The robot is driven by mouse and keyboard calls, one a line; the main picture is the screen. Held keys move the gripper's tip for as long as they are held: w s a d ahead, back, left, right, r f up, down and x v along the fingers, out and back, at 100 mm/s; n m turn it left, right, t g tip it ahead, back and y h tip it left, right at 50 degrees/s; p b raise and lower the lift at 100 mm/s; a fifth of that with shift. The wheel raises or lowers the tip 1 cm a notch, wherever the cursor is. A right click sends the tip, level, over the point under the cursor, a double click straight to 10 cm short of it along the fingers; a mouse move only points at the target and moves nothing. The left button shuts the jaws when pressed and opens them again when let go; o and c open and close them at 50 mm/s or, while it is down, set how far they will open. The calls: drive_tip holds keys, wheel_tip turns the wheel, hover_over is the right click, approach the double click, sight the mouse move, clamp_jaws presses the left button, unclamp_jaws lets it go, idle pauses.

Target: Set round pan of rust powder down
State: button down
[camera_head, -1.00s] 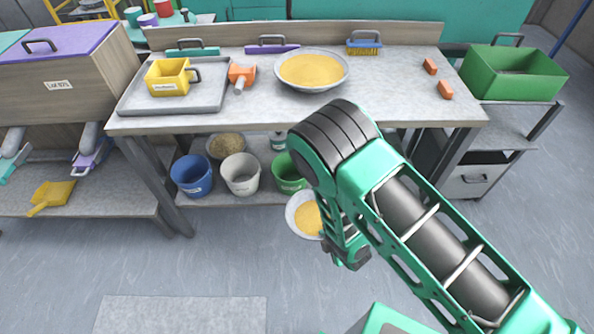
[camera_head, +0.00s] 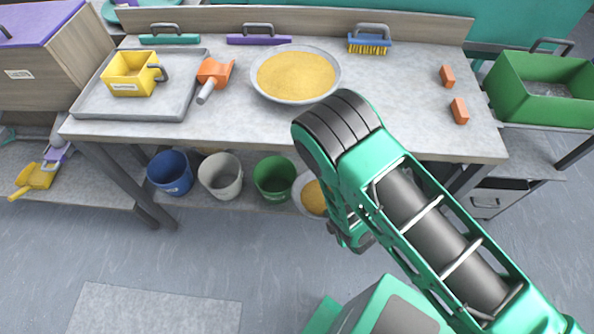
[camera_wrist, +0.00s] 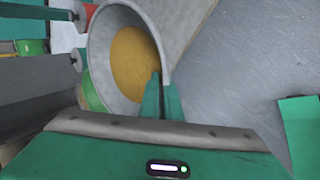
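A round grey pan of ochre-yellow powder (camera_wrist: 112,60) fills the middle of the wrist view. My gripper (camera_wrist: 161,92) is shut on its rim, with one green finger on each side of the wall. In the head view this held pan (camera_head: 305,188) shows below the table's front edge, partly hidden by my arm. My gripper (camera_head: 352,236) is mostly hidden there too. A second, larger round pan with yellow powder (camera_head: 296,77) stands on the grey table (camera_head: 385,110), toward the back middle. No rust-coloured powder is visible.
On the table stand a grey tray (camera_head: 88,103) with a yellow container (camera_head: 132,77), an orange scoop (camera_head: 213,76), a blue brush (camera_head: 369,42) and two orange blocks (camera_head: 459,110). Buckets (camera_head: 272,179) stand underneath. The table's right middle is clear. A green bin (camera_head: 540,85) stands right.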

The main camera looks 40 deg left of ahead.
drive_tip(key=shift+w+a, duration=0.15)
drive_tip(key=shift+w, duration=0.05)
drive_tip(key=w+f, duration=0.2)
drive_tip(key=w, duration=0.1)
drive_tip(key=w+f, duration=0.2)
drive_tip(key=w, duration=0.2)
drive_tip(key=w+f, duration=0.3)
drive_tip(key=w, duration=0.1)
drive_tip(key=shift+w, duration=0.2)
drive_tip(key=shift+f, duration=2)
drive_tip(key=c, duration=2.1)
unclamp_jaws()
drive_tip(key=shift+o, duration=0.5)
